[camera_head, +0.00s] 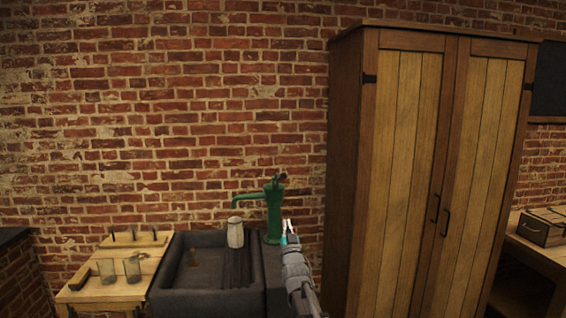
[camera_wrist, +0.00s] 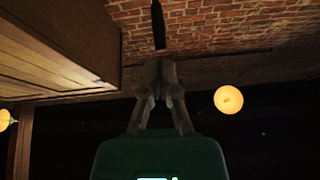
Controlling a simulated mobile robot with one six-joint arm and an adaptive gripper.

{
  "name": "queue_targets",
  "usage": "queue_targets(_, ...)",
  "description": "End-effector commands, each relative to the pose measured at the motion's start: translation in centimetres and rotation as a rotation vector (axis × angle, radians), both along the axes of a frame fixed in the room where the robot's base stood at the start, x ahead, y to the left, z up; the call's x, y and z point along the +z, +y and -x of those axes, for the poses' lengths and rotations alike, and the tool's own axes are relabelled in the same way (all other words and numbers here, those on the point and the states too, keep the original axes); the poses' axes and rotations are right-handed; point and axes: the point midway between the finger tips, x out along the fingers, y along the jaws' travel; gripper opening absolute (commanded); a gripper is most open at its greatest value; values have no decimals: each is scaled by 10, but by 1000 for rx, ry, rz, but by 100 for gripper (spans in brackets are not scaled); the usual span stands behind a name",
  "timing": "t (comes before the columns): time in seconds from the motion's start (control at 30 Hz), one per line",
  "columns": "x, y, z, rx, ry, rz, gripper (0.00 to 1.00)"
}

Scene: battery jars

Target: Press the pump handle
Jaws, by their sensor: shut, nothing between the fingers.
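The green pump (camera_head: 274,212) stands at the right end of the dark sink, its spout pointing left. Its handle cannot be clearly made out in the head view; only a small dark part shows at the pump's top. My gripper (camera_head: 287,226) is raised just right of the pump's body in that view, its tip below the pump's top. In the wrist view my gripper (camera_wrist: 160,66) is shut and empty. A dark slim bar (camera_wrist: 158,25) lies ahead of the fingertips there and may be the handle. I cannot tell whether they touch.
A light jug (camera_head: 235,233) stands under the spout at the dark sink (camera_head: 166,275). A wooden table (camera_head: 95,296) with glass jars (camera_head: 132,268) is left. A tall wooden cabinet (camera_head: 345,160) stands close on the right. A brick wall (camera_head: 150,120) is behind.

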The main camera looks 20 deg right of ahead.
Motion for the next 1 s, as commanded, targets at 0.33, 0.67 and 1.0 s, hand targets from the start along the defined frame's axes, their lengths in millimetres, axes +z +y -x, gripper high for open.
queue_targets(0.33,45,2,-3,0,64,46,0)
queue_targets(0.67,80,3,-5,-4,124,87,0)
queue_targets(1.0,116,3,-7,-12,187,129,0)
